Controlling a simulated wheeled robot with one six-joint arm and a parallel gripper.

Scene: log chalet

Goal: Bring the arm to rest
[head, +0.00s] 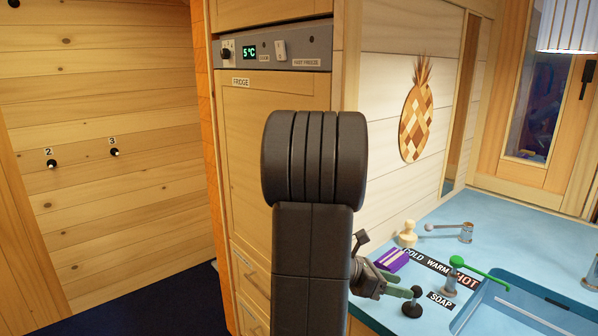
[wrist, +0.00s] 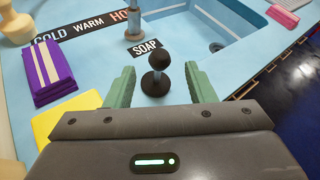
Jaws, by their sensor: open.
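My gripper (wrist: 163,88) has its two green fingers wide apart in the wrist view. A black soap pump knob (wrist: 158,75) stands on the blue counter just beyond the fingertips, between them in the picture; I cannot tell whether it lies inside the jaws. In the head view my dark arm rises in front of the fridge, and my gripper (head: 400,293) is low beside the black knob (head: 412,302). Part of the gripper is hidden behind my arm.
The blue counter (wrist: 90,75) holds a folded purple cloth (wrist: 47,72), a yellow cloth (wrist: 68,115), a tap with a green lever (head: 480,271) and a sink (head: 530,305). A fridge (head: 240,130) stands behind my arm.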

